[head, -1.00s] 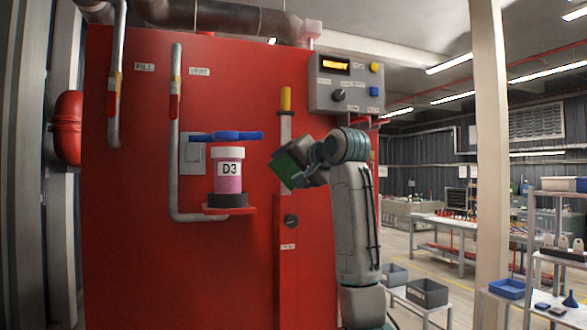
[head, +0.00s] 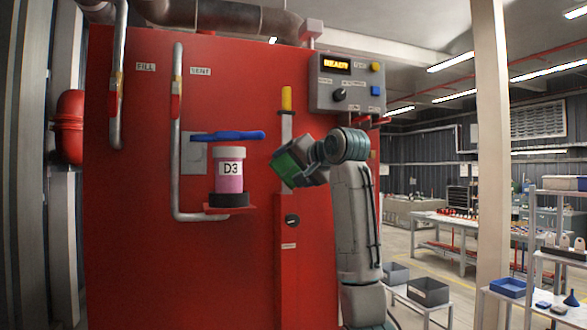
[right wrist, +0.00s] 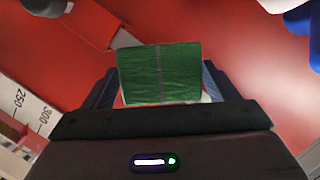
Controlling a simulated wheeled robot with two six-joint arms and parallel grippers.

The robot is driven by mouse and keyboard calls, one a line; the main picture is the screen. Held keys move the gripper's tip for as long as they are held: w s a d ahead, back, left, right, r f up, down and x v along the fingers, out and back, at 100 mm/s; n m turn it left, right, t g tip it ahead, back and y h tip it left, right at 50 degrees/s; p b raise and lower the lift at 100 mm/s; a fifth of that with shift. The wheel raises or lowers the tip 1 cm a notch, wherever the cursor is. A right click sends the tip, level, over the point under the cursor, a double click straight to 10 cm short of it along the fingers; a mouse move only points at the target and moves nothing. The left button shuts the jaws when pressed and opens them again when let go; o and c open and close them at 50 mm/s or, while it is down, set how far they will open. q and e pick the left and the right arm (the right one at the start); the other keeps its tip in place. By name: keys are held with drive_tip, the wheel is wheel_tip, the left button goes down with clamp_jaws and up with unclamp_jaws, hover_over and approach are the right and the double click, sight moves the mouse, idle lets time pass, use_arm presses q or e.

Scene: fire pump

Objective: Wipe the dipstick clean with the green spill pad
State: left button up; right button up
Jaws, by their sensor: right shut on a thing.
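My right gripper (head: 294,163) is shut on the green spill pad (head: 289,167) and holds it in front of the red cabinet. In the right wrist view the pad (right wrist: 160,73) stands between the jaws as a flat green square with a darker centre line. The dipstick's yellow handle (head: 286,99) stands upright above and behind the pad, over a pale strip on the cabinet. The pad and gripper hide part of that strip. I see no clear contact between pad and dipstick. My left gripper is not in view.
A pink bottle labelled D3 (head: 230,177) stands on a red shelf left of the pad, below a blue handle (head: 228,135). A grey control box (head: 347,82) reading READY hangs at upper right. A scale marked 250 and 300 (right wrist: 30,112) shows in the wrist view.

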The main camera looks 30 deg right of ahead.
sight(285, 141)
drive_tip(key=shift+r+p, duration=2.5)
drive_tip(key=shift+r, duration=1.3)
drive_tip(key=shift+f, duration=0.1)
drive_tip(key=shift+s+a+b, duration=0.2)
drive_tip(key=shift+s+b, duration=0.3)
drive_tip(key=shift+s, duration=0.25)
